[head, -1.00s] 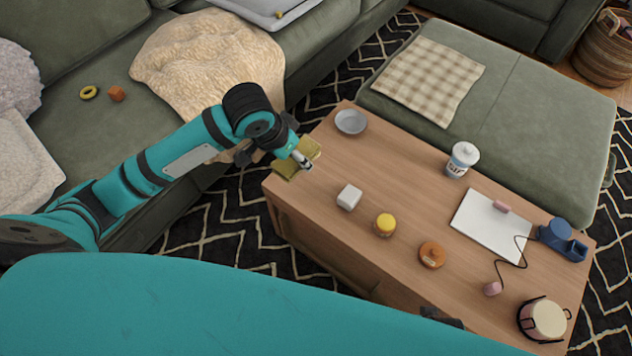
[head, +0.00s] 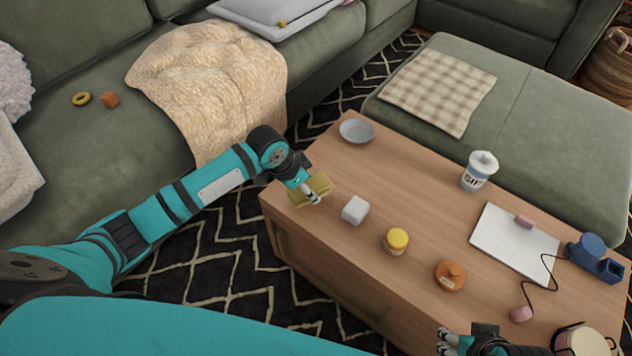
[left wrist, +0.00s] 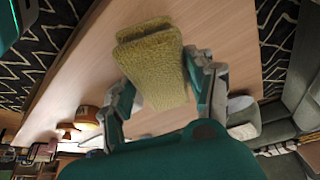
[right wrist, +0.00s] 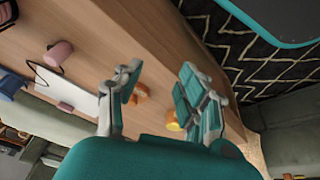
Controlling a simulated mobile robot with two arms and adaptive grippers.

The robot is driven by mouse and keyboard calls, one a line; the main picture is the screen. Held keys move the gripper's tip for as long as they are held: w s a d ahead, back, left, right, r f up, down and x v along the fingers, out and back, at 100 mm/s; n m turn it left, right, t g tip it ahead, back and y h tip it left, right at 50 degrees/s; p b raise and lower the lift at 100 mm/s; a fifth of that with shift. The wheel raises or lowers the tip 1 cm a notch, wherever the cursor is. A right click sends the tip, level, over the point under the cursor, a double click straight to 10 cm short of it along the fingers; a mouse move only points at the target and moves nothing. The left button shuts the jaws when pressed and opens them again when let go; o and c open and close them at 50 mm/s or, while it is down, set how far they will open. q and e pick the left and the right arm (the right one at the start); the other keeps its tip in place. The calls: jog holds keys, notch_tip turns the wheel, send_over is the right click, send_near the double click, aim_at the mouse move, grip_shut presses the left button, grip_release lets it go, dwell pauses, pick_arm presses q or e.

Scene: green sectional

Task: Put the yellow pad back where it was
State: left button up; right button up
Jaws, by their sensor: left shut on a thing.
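The yellow pad (head: 320,186) is at the left end of the wooden coffee table (head: 400,180). My left gripper (head: 311,197) is shut on it. In the left wrist view the fuzzy olive-yellow pad (left wrist: 150,62) sits tilted between the fingers and seems to show two layers or edges. I cannot tell whether it touches the tabletop. My right gripper (head: 462,343) shows at the bottom right of the head view. In the right wrist view its fingers (right wrist: 161,68) are apart with nothing between them.
On the table are a grey dish (head: 356,131), white cube (head: 355,210), yellow-lidded jar (head: 396,241), orange pot (head: 450,276), white canister (head: 478,171), white board (head: 505,243) and blue device (head: 592,255). Bare wood lies between the dish and canister.

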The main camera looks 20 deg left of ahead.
aim_at(314, 174)
pick_arm(q)
jog(key=w, duration=0.3)
jog(key=w+b, duration=0.1)
jog(key=w, duration=0.1)
jog(key=shift+d+f, duration=0.15)
jog(key=shift+f, duration=0.15)
jog(key=shift+w, duration=0.25)
jog(key=f+b, duration=0.2)
jog(key=f, duration=0.1)
jog(key=shift+w+f, duration=0.2)
jog(key=shift+w, duration=0.2)
pick_arm(e)
jog(key=w+a+r+t+y, duration=0.1)
jog(key=w+a+r+t, duration=0.1)
jog(key=w, duration=0.4)
jog(key=w+a+r+t, duration=0.2)
jog(key=w+t, duration=0.3)
jog(key=shift+w+r+y, duration=0.2)
jog(key=shift+w+y, duration=0.2)
pick_arm(q)
jog(key=shift+f, duration=0.15)
jog(key=o, duration=1)
